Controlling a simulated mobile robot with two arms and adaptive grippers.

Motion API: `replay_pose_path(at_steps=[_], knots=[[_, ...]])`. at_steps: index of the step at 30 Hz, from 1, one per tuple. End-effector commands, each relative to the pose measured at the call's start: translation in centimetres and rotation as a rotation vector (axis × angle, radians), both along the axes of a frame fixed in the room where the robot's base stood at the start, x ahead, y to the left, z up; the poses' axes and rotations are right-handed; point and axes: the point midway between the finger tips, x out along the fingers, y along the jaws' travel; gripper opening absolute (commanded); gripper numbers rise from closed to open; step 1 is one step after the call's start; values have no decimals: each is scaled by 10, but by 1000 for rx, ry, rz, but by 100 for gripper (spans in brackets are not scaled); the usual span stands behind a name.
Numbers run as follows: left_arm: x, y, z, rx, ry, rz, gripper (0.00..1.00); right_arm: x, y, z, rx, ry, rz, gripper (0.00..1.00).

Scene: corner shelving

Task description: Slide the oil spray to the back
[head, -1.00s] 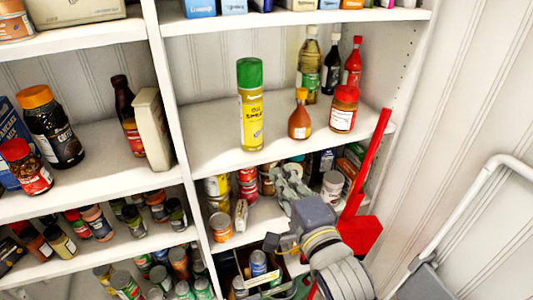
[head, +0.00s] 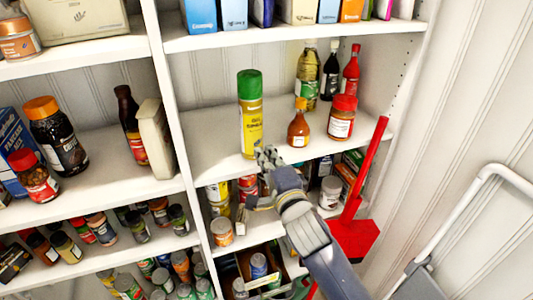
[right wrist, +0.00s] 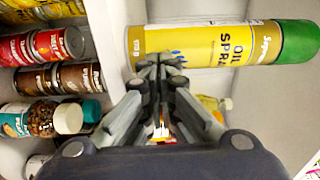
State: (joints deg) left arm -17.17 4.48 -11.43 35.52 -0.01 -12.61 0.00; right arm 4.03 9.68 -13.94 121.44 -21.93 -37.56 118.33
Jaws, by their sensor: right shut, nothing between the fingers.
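The oil spray (head: 250,112) is a tall yellow can with a green cap, standing upright near the front edge of the middle shelf (head: 205,140). My right gripper (head: 266,155) is shut and empty, at the shelf's front edge just right of the can's lower part. In the right wrist view the oil spray (right wrist: 215,45) appears sideways, close beyond my shut fingertips (right wrist: 160,62). I cannot tell whether the fingers touch it. My left gripper is not in view.
An orange sauce bottle (head: 298,125) and a red-lidded jar (head: 340,118) stand right of the can. Tall bottles (head: 307,75) stand behind them. The shelf behind the oil spray is clear. A red pole-like tool (head: 365,170) stands at the right.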

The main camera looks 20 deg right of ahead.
Motion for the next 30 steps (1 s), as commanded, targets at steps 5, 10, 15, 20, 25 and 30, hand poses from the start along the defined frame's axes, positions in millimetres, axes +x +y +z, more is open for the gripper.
replay_pose_path(at_steps=[5,10,15,20,25,30], knots=[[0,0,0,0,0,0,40,0,0,0,0,0,0,0],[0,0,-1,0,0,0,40,7,0,-1,1,0,-2,0],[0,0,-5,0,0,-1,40,37,-1,-1,5,-1,-4,0],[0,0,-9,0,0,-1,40,64,-1,-1,3,-1,-3,0],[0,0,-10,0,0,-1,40,76,0,0,1,-1,-1,0],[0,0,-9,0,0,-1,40,77,0,0,0,0,-1,0]])
